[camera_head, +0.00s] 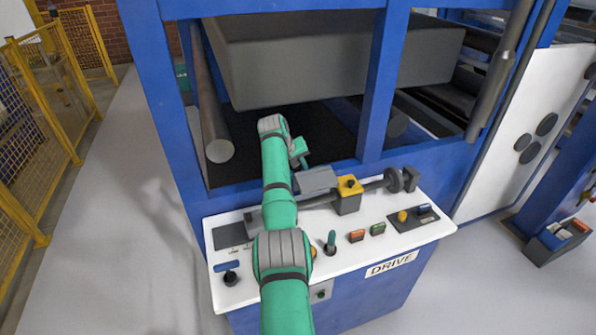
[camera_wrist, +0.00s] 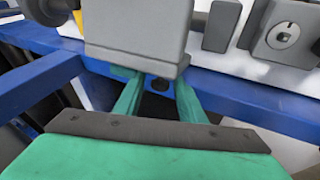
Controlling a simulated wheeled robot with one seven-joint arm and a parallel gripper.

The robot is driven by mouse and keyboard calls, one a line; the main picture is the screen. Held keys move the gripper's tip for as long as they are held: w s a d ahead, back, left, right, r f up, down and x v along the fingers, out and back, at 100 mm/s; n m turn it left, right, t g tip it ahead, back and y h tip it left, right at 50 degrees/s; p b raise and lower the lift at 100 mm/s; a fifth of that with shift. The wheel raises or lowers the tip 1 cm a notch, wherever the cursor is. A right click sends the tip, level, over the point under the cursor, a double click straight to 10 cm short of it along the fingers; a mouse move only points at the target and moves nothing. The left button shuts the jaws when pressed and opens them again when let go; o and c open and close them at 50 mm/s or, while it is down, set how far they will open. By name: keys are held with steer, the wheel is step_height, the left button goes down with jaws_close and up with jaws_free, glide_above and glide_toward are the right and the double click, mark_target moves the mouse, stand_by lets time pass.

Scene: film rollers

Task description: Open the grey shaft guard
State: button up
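The grey shaft guard (camera_head: 317,180) is a small grey cover over the shaft on the white drive panel, just left of a yellow-topped grey block. In the wrist view the guard (camera_wrist: 138,28) fills the top middle as a grey block with a lower lip. My gripper (camera_head: 302,160) is at the guard's far left edge in the head view. In the wrist view my gripper (camera_wrist: 158,80) has its two green fingers apart, with a gap between them. Their tips reach the guard's lower lip and are partly hidden there; contact is unclear.
The yellow-topped block (camera_head: 348,194) sits right of the guard, with the shaft (camera_head: 372,186) running on to a dark wheel. The white panel (camera_head: 283,277) holds buttons and a green lever (camera_head: 330,242). Blue frame posts (camera_head: 383,85) and a large grey roller housing rise behind.

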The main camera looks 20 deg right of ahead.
steer(key=v, duration=1)
steer(key=shift+a+r, duration=0.2)
steer(key=shift+r, duration=0.15)
steer(key=shift+f, duration=0.1)
